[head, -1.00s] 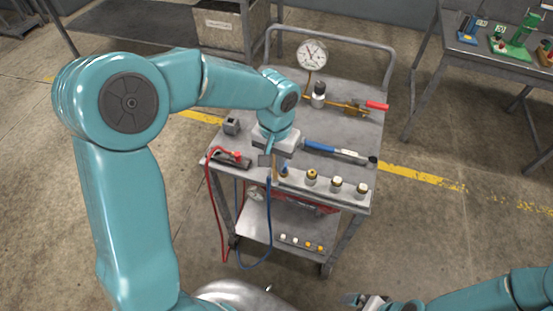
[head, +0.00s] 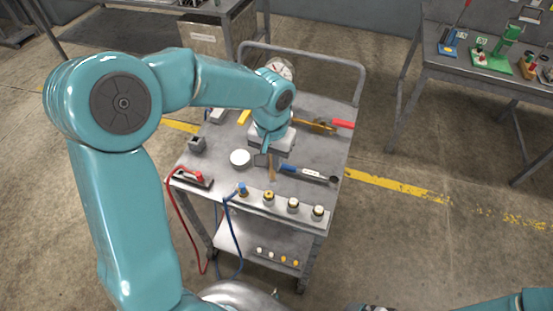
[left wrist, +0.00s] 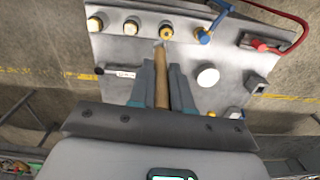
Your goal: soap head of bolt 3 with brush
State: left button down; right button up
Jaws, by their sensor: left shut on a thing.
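My left gripper (head: 267,161) is shut on a brush (head: 272,175) with a wooden handle, above the cart top. In the left wrist view the handle (left wrist: 161,88) runs between the fingers, and its tip appears close to the yellow-headed bolt (left wrist: 166,32); I cannot tell if they touch. That bolt (head: 269,197) sits on the front rail, with two paler-headed bolts (head: 293,204) (head: 318,212) to its right. A blue clamp (head: 243,190) covers the rail's left end. A white round dish (head: 240,158) lies left of the gripper.
A red clamp (head: 192,178) with a red cable and a grey block (head: 197,144) are at the left. A dial gauge (head: 280,68) is partly hidden behind my arm. A red-handled tool (head: 341,124) lies behind.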

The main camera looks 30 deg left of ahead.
aim_at(272, 179)
pick_arm(q)
jog(key=shift+a+r, duration=0.3)
jog(key=shift+r, duration=0.1)
notch_tip(272, 179, down, 6)
jog(key=b, duration=0.4)
jog(key=shift+a, duration=0.4)
pick_arm(e)
jog(key=x, duration=0.3)
jog(key=shift+s+d+f, duration=0.1)
jog(key=shift+d+f, duration=0.15)
jog(key=shift+f, duration=0.1)
pick_arm(q)
jog(key=shift+s, duration=0.15)
jog(key=shift+d, duration=0.1)
pick_arm(e)
jog(key=shift+f, duration=0.1)
